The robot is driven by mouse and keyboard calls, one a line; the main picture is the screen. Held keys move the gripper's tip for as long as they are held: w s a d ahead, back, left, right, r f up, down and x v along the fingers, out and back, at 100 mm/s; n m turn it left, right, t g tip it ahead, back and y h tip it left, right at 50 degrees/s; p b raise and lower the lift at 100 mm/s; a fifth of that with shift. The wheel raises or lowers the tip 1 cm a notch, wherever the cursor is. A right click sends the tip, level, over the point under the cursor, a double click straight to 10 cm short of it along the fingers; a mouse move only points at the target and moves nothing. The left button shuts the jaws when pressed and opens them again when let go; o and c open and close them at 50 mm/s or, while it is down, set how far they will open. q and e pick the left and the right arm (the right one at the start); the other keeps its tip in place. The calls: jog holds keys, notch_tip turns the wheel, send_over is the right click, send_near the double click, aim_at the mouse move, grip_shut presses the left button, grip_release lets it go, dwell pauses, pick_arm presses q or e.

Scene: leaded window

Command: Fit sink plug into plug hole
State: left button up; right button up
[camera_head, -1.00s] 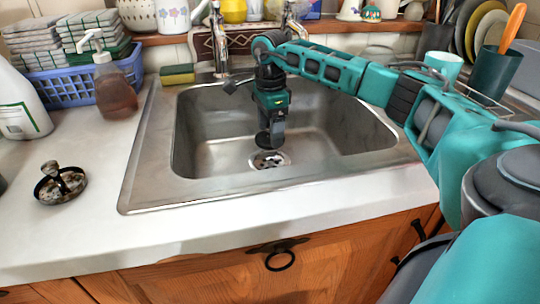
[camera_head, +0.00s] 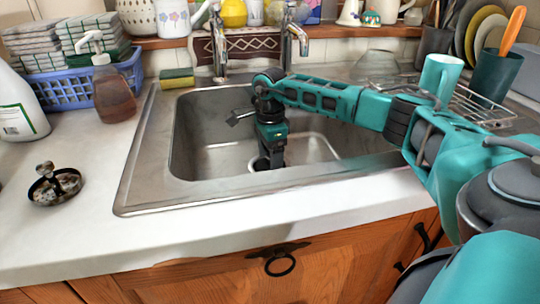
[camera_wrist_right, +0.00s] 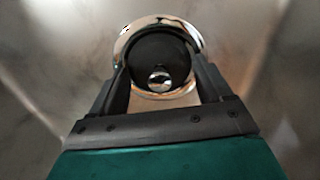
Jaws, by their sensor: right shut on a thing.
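My right gripper (camera_head: 266,160) reaches down to the sink floor over the plug hole. In the right wrist view, its two fingers (camera_wrist_right: 160,86) are shut on the sink plug (camera_wrist_right: 160,52), a dark round disc with a small shiny knob. The plug lies across the plug hole (camera_wrist_right: 121,45), whose chrome rim shows around the disc's far side and left. I cannot tell whether the plug is seated or just above the hole. In the head view the gripper mostly hides the plug and hole. My left gripper is not in view.
The steel sink (camera_head: 208,155) is otherwise empty. Taps (camera_head: 290,45) stand behind it, with a sponge (camera_head: 177,78) at its back left corner.

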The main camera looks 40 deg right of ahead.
jog(key=shift+s+a+f, duration=0.1)
jog(key=shift+s+f, duration=0.05)
jog(key=shift+f, duration=0.4)
jog(key=o, duration=0.7)
jog(key=shift+o, duration=1.4)
jog(key=shift+a+f, duration=0.1)
notch_tip(320, 180, up, 14)
jog(key=p, duration=0.3)
jog(key=shift+d+f, duration=0.2)
